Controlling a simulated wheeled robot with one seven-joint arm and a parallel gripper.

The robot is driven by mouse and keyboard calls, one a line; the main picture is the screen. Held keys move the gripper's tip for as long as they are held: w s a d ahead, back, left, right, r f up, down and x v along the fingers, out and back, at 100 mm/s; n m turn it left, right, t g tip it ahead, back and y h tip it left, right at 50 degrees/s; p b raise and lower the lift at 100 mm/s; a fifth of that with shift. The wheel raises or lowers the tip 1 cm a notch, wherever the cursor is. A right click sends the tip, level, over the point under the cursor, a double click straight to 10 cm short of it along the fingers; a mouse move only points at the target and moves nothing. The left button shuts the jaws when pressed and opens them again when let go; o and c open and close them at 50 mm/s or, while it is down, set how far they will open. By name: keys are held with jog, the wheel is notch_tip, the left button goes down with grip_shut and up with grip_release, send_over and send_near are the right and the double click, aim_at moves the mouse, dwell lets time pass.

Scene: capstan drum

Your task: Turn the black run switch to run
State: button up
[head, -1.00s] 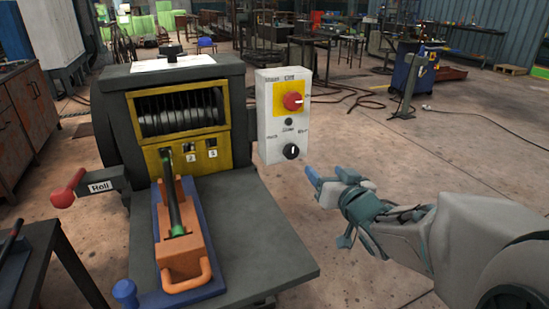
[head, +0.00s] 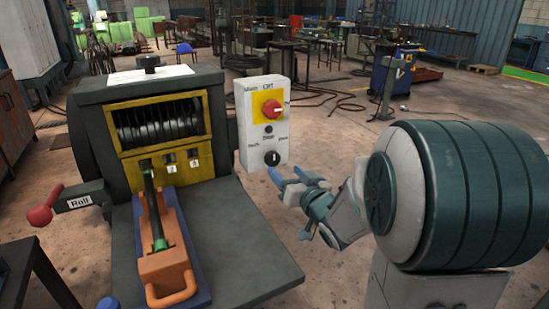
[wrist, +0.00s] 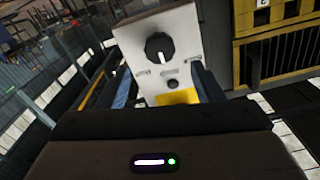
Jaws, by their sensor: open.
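The black run switch (head: 272,158) is a round knob with a white pointer line, low on the white control box (head: 251,152). In the head view its pointer stands about upright. In the wrist view the knob (wrist: 159,48) shows near the top middle, with the box seen upside down. My gripper (head: 284,177) is open and empty, just right of and slightly below the knob, with its blue fingertips towards the box. In the wrist view the fingers (wrist: 163,90) stand either side of the box's image. They appear apart from the knob.
A red rotary switch (head: 272,108) on a yellow plate sits above the knob, with a small dark button (head: 269,129) between. The capstan machine (head: 150,125) stands left, with a red-knobbed Roll lever (head: 42,215).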

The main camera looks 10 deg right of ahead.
aim_at(274, 160)
jog(key=x, duration=0.7)
jog(key=c, duration=1)
